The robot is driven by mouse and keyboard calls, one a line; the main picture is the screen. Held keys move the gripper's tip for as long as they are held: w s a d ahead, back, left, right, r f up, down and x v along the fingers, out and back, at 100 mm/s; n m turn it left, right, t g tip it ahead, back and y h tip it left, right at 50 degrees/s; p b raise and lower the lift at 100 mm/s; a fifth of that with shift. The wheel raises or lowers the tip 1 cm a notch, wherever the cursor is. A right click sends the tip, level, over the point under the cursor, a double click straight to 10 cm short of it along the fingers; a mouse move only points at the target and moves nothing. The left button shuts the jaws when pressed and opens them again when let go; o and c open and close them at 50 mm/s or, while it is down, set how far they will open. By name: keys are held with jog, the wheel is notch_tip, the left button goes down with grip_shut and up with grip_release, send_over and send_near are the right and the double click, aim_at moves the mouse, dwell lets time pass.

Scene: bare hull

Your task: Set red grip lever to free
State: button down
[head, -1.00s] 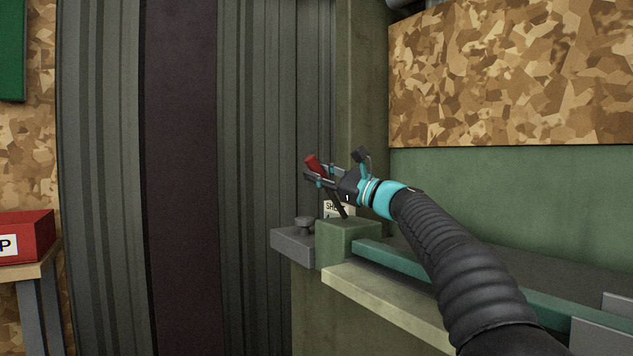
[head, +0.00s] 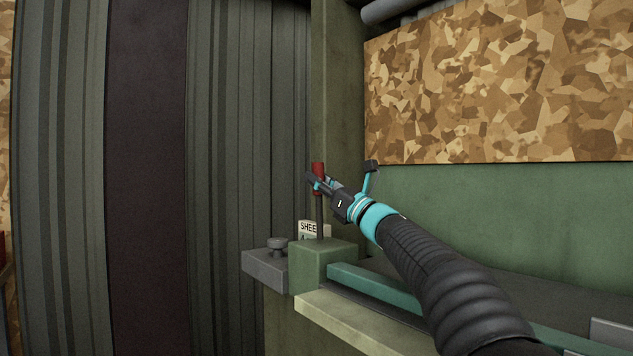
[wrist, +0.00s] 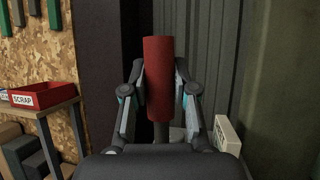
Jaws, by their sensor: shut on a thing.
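The red grip lever (head: 318,172) stands close to upright on a dark rod above the green block (head: 318,266) in the head view. My gripper (head: 319,184) is around the red grip, with its fingers shut on it. In the wrist view the red grip (wrist: 158,75) is upright between the two fingers of my gripper (wrist: 160,95). A small white sign (head: 308,229) reading "SHEE" stands behind the rod, partly hidden. The lever's foot is hard to make out at the block.
A grey ledge with a round knob (head: 277,243) sits left of the block. A teal rail (head: 375,291) and pale ledge (head: 350,322) run to the right. In the wrist view a red SCRAP bin (wrist: 42,96) stands on a table at left. Corrugated wall (head: 240,130) is behind.

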dwell(0.3)
jog(key=c, duration=0.9)
grip_release()
jog(key=shift+v, duration=3.7)
